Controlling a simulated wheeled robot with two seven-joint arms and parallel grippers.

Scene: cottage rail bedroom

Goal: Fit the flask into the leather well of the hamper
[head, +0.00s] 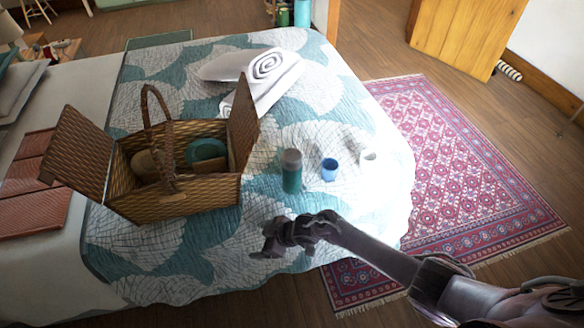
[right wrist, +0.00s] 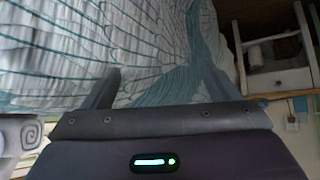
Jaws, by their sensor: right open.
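The flask (head: 291,172) is a teal cylinder with a grey-brown top. It stands upright on the bed, right of the hamper. The wicker hamper (head: 205,195) has both lids raised and a tall hoop handle. Inside it I see a teal round item (head: 206,150) and a tan item (head: 146,164); I cannot make out the leather well. My right gripper (head: 268,242) is over the near edge of the bed, in front of the flask and apart from it. In the right wrist view its fingers (right wrist: 158,85) are spread with nothing between them. My left gripper is not in view.
A blue cup (head: 329,169) and a white mug (head: 368,159) stand right of the flask. White rolled towels (head: 268,75) lie behind it. The patterned quilt (head: 215,250) is clear in front of the hamper. A red rug (head: 460,170) lies on the floor at right.

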